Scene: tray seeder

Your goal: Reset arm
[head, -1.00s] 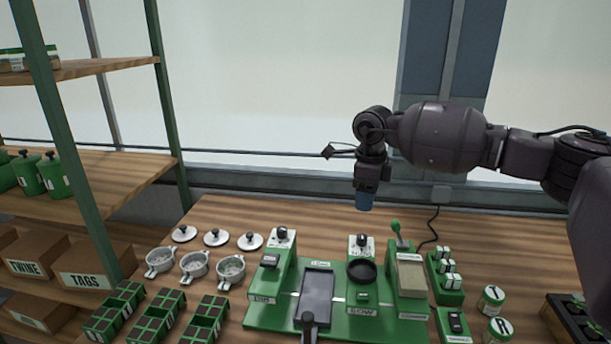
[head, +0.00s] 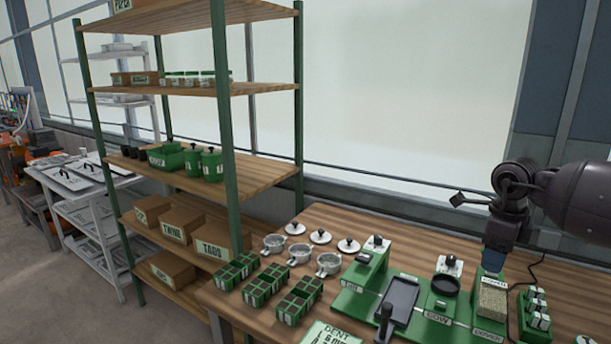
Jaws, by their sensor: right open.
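My right arm comes in from the right edge in the head view. Its gripper (head: 494,262) points down above the back of the green seeder station, near the block with the tan top (head: 492,297). The fingers are small and blue at the tip, and nothing shows held in them. The green seeder station (head: 352,306) sits on the wooden bench with a dark tray plate (head: 399,300) and a black round dish (head: 445,285). My left gripper is not in the picture.
Green seed trays (head: 262,290), white cups (head: 299,254) and lids (head: 320,237) stand left on the bench (head: 420,240). A green-post shelf (head: 222,170) holds boxes and canisters. A white cart (head: 85,215) stands far left. The bench's back strip is clear.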

